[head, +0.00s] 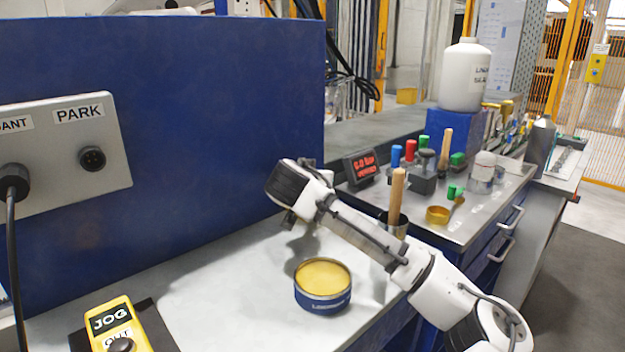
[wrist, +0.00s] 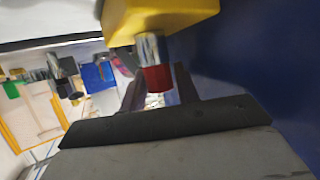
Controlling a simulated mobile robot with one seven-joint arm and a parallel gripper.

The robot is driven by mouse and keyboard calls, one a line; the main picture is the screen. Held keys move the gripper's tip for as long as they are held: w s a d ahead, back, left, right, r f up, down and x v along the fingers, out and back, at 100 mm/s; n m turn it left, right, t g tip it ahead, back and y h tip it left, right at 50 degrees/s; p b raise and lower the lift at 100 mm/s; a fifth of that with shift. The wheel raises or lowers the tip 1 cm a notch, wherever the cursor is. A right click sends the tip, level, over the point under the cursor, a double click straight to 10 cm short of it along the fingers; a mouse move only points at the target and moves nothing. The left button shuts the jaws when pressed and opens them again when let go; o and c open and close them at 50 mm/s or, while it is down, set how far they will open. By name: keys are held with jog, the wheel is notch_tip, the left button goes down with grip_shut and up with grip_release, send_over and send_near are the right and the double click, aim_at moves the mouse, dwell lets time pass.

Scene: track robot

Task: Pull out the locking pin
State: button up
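A yellow block (wrist: 165,15) fills the top of the wrist view. A short silver pin with a red end (wrist: 157,78) sticks out of it toward my gripper; I take this to be the locking pin. The dark fingers of my gripper (wrist: 160,82) stand on either side of the red end. The left finger looks close to it, and a thin gap seems to show on the right. Blur hides whether they touch it. In the head view my dark hand (head: 288,187) is by the blue panel's right edge. Its fingertips and the pin are hidden there.
A blue panel (head: 180,140) with a PARK socket plate (head: 75,145) stands at left. The bench holds an open yellow-filled tin (head: 323,285) below my arm and a yellow JOG pendant (head: 118,325). Bottles and tools stand at right. The bench between tin and pendant is clear.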

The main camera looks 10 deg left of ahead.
jog(key=shift+c, duration=0.4)
jog(key=c, duration=0.5)
jog(key=shift+c, duration=0.2)
jog(key=shift+r, duration=0.45)
jog(key=shift+r+p, duration=1.8)
jog(key=shift+r, duration=0.6)
